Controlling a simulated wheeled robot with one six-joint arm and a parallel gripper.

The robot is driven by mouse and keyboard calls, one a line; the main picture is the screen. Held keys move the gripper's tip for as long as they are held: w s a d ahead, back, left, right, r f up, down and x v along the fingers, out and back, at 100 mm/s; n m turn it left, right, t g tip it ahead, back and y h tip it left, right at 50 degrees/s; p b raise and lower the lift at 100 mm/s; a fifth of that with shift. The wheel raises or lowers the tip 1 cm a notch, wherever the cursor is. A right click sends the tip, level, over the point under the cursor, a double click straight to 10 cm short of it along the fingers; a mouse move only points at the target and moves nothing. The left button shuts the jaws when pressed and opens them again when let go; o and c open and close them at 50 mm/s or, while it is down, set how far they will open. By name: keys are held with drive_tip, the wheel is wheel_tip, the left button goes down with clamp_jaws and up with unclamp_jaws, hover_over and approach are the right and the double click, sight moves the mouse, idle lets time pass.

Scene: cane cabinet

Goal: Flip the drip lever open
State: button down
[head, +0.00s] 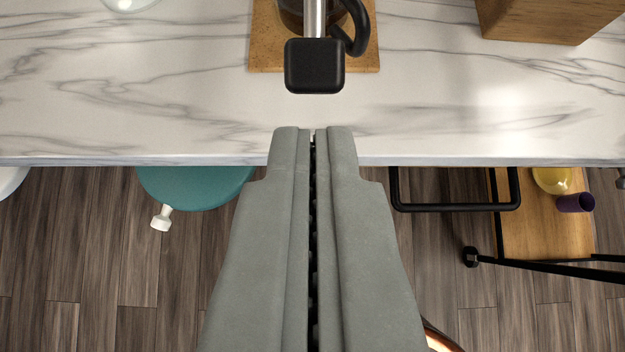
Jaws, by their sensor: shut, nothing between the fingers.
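A black rounded block (314,66) on the end of a silver rod (314,18) shows at the top middle, and it looks like the drip lever. It hangs over the near edge of a wooden board. Behind it is a dark glass pot with a black curved handle (357,30), partly hidden and cut off by the top of the picture. My grey gripper (313,132) is shut and empty. Its tips are over the counter's near edge, just below the block in the picture, with a gap between them.
A wooden box (545,20) stands at the top right. Below the counter edge are a teal round seat (195,185), a black bar frame (455,207) and a wooden shelf (540,230) with a yellow thing (552,179).

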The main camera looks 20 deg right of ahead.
drive_tip(key=s+a+r, duration=0.1)
drive_tip(key=s+r, duration=0.1)
drive_tip(key=s, duration=0.3)
drive_tip(key=shift+s+a, duration=0.3)
drive_tip(key=shift+a, duration=0.1)
drive_tip(key=s+d+f+n+t+y, duration=0.1)
drive_tip(key=s+d+t, duration=0.1)
drive_tip(key=s+t, duration=0.2)
drive_tip(key=s+d+f+n+t+y, duration=0.1)
drive_tip(key=s+n+t+y, duration=0.1)
drive_tip(key=s, duration=0.8)
drive_tip(key=shift+d+n+t, duration=0.3)
drive_tip(key=shift+d+t, duration=0.05)
drive_tip(key=shift+t, duration=0.55)
